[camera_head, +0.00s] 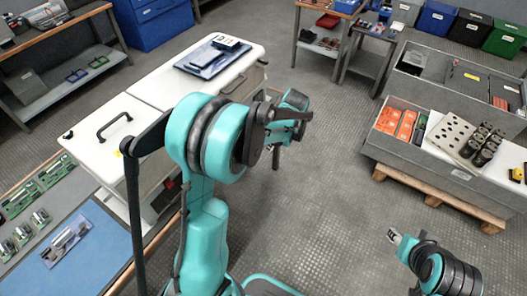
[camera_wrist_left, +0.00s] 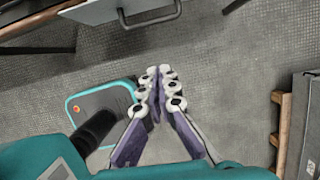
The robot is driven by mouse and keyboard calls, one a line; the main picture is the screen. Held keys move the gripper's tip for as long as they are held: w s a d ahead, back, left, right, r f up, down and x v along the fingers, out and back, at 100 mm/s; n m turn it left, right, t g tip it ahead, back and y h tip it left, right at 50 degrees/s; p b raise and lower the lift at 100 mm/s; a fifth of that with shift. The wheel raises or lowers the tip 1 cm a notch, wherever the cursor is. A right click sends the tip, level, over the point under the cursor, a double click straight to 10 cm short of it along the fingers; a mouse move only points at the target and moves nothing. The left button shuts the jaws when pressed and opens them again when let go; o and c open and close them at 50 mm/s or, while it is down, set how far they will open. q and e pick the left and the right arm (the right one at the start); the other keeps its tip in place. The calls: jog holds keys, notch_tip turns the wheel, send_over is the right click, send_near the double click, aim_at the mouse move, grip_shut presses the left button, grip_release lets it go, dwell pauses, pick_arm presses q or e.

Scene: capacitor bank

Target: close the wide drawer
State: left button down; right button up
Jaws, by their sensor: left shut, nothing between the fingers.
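A white-topped cabinet (camera_head: 150,88) stands at the left of the head view, partly behind my left arm. A dark bar handle (camera_head: 236,84) shows on its right side. In the left wrist view, a light drawer front (camera_wrist_left: 98,10) with a black handle (camera_wrist_left: 150,20) shows at the top edge. I cannot tell whether this is the wide drawer, or how far it is open. My left gripper (camera_head: 303,116) is in front of the cabinet, shut and empty; its fingertips (camera_wrist_left: 159,72) are apart from the handle. My right gripper (camera_head: 393,237) is low at right, its opening unclear.
A grey crate (camera_head: 385,147) with orange boxes and metal parts stands on a pallet at right. A blue-matted workbench (camera_head: 85,265) is at lower left. Shelves and coloured bins line the back. Bare floor (camera_head: 335,190) lies between cabinet and crate.

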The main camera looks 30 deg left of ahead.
pick_arm(q)
jog(key=a+f+b, duration=0.4)
jog(key=a+f, duration=0.2)
jog(key=f, duration=0.2)
jog(key=shift+w+f, duration=0.3)
jog(key=shift+f, duration=0.05)
jog(key=shift+a, duration=0.1)
jog(key=a, duration=0.8)
jog(key=w+a, duration=0.1)
jog(key=a, duration=0.4)
